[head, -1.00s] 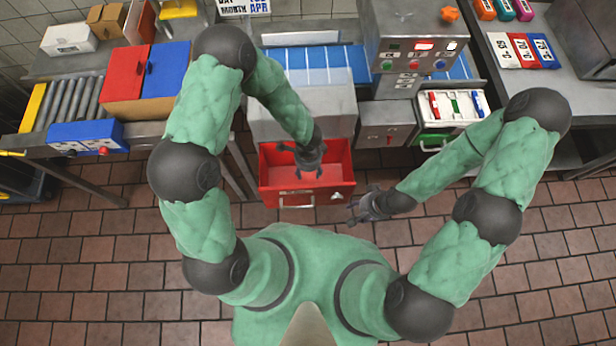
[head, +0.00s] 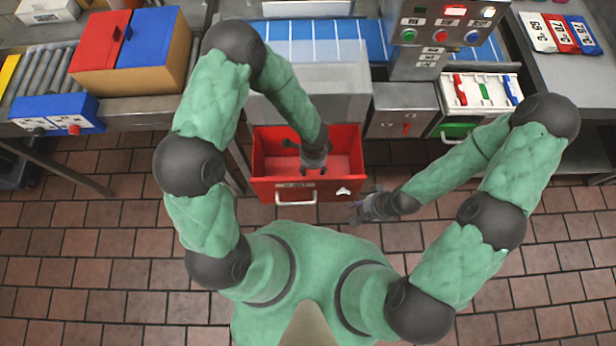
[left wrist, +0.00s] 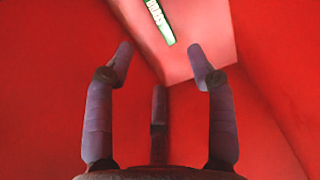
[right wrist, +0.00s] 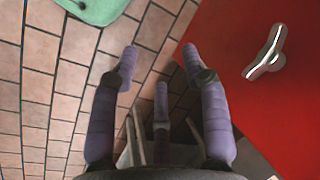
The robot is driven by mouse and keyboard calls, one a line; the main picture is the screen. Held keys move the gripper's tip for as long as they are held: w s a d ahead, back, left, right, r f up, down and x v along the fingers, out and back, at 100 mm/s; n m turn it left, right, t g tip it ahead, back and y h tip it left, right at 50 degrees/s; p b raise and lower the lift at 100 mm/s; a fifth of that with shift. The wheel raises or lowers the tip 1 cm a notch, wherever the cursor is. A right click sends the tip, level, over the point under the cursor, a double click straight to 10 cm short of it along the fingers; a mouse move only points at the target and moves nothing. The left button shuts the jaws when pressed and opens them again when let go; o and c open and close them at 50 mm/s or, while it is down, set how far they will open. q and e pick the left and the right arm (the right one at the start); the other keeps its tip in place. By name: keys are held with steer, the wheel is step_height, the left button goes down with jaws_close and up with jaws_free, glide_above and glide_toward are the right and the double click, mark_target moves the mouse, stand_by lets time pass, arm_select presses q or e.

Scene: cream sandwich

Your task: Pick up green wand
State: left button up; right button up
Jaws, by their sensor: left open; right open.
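A short green stick (head: 484,91) sits between a red and a blue one in a white rack at the right of the head view. A green strip with white markings (left wrist: 160,20) lies on the pale drawer floor at the top of the left wrist view; I cannot tell whether it is the wand. My left gripper (head: 303,158) is open and empty inside the red drawer. In the left wrist view its fingertips (left wrist: 160,55) appear just below the strip, apart from it. My right gripper (head: 360,207) is open and empty, right of the drawer front.
The pulled-out red drawer (head: 262,180) has walls close around my left gripper. A grey button panel (head: 440,60) and the rack (head: 455,98) stand to the right. The brick floor near my right gripper is clear.

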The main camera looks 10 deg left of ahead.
arm_select(q)
step_height(320, 180, down, 6)
steer(key=b, duration=0.2)
steer(key=shift+f+b, duration=0.25)
steer(key=shift+b, duration=0.1)
steer(key=f, duration=0.1)
steer(key=f+b, duration=0.1)
steer(key=f, duration=0.1)
steer(key=f+b, duration=0.1)
steer(key=shift+s+a+f, duration=0.25)
steer(key=shift+a, duration=0.15)
steer(key=shift+f+b, duration=0.3)
steer(key=shift+f, duration=0.15)
steer(key=c, duration=1.1)
